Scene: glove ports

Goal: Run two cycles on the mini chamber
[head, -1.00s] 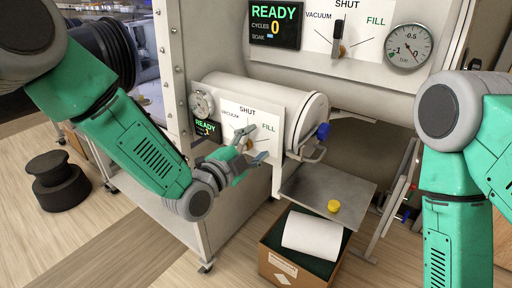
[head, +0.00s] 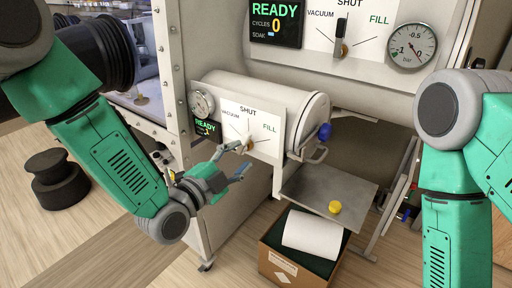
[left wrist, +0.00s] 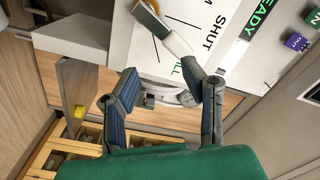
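The mini chamber (head: 268,88) is a white cylinder with a front panel (head: 270,150) marked VACUUM, SHUT and FILL. A small orange-brown knob (head: 248,143) sits on that panel, partly covered by my gripper. A small READY display (head: 208,128) is at its lower left, its number partly hidden. My left gripper (head: 242,160) is open and empty in front of the panel, its upper fingertip close to the knob; contact cannot be told. In the left wrist view its fingers (left wrist: 160,72) stand apart below a handle (left wrist: 165,27). My right gripper is out of view.
A larger panel above has a READY display with cycles 0 (head: 275,22), a lever (head: 340,42) and a gauge (head: 411,46). A cardboard box (head: 285,268) holds a white roll (head: 312,230).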

